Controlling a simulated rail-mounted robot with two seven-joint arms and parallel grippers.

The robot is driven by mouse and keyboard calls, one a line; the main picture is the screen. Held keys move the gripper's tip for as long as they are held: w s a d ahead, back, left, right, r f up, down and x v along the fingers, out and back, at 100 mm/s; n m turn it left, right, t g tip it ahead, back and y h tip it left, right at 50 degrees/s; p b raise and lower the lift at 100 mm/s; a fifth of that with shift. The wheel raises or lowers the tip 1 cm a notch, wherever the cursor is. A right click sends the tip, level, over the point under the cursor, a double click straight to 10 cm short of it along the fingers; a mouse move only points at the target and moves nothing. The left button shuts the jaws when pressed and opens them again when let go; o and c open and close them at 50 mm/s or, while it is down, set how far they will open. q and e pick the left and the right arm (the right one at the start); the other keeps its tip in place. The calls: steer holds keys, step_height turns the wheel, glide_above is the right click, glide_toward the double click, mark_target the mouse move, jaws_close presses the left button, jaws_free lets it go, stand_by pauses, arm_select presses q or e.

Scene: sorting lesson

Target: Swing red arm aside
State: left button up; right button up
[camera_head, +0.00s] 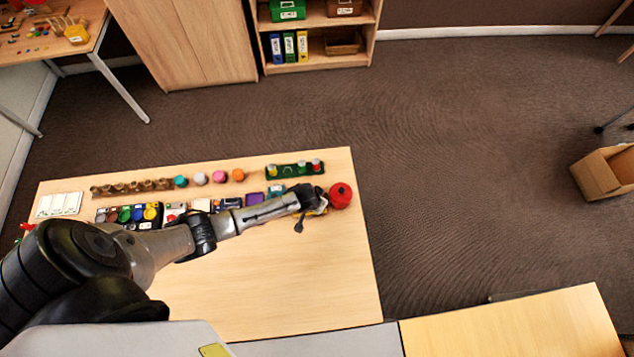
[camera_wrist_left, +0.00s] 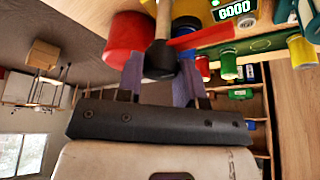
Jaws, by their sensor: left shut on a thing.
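My left gripper (camera_wrist_left: 160,82) reaches over the table at the right end of the row of items. In the left wrist view its two fingers are shut on a black-ended pale handle (camera_wrist_left: 161,58). A flat red arm (camera_wrist_left: 205,37) runs rightward from just beyond that handle. I cannot tell whether the two are joined. In the head view the gripper (camera_head: 312,200) hides most of this spot. A round red thing (camera_head: 340,195) stands just to its right, and a red body (camera_wrist_left: 125,36) shows beside the left finger in the wrist view. My right gripper is not in view.
A green board (camera_head: 294,170) with coloured pegs lies behind the gripper. A display reading "GOOD" (camera_wrist_left: 234,10) shows in the wrist view. The table's front (camera_head: 290,285) is clear.

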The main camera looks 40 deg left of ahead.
arm_select(q)
steer(key=shift+r, duration=0.1)
steer(key=o, duration=0.9)
steer(key=shift+s+r, duration=0.2)
steer(key=shift+r, duration=0.3)
steer(key=p+v, duration=0.1)
steer(key=v, duration=1.1)
steer(key=shift+s+r+p, duration=0.15)
steer(key=shift+r+p, duration=0.15)
steer(key=shift+p, duration=0.1)
